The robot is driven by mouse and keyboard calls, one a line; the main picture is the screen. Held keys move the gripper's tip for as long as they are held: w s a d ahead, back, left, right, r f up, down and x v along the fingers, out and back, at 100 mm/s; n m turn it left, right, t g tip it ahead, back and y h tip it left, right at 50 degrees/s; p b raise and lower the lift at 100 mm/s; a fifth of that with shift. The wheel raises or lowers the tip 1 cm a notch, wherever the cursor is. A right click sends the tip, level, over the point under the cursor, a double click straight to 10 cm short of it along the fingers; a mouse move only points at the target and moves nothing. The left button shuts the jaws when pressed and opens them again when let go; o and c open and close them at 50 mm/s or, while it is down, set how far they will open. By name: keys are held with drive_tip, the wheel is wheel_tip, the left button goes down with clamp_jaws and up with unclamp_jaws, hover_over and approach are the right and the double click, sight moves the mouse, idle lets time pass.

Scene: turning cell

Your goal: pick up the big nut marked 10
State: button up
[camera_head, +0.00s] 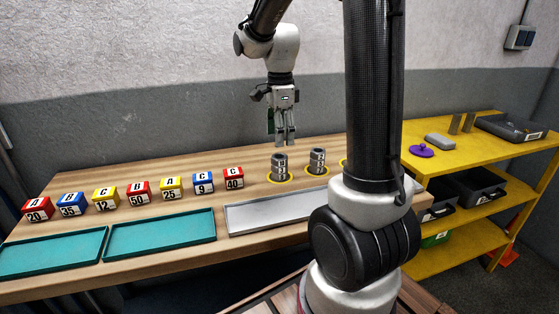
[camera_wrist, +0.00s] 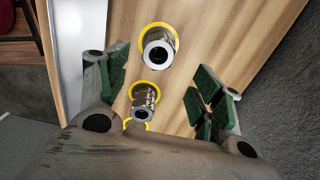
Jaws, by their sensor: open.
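Two grey metal stacks of hollow, nut-like parts stand upright on the wooden bench inside yellow rings. In the head view, the left stack (camera_head: 280,166) and the right stack (camera_head: 318,161) are side by side. The wrist view shows one stack farther up (camera_wrist: 159,48) and one lower down (camera_wrist: 144,101), each with a round hole on top. I cannot read a 10 on either. My gripper (camera_head: 286,142) hangs pointing down above the bench by the left stack, open and empty. Its green-padded fingers (camera_wrist: 160,92) are spread wide in the wrist view.
Colored number boxes (camera_head: 139,193) stand in a row on the left, behind teal trays (camera_head: 160,233). A grey metal tray (camera_head: 270,213) lies in front of the stacks. A yellow shelf (camera_head: 470,143) at the right holds a purple knobbed part (camera_head: 421,151). My arm hides part of the bench.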

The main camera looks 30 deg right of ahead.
sight(280, 156)
wheel_tip(280, 156, down, 7)
drive_tip(key=shift+s+a+r, duration=0.1)
drive_tip(key=shift+a, duration=0.05)
drive_tip(key=c, duration=1.2)
drive_tip(key=shift+c, duration=0.2)
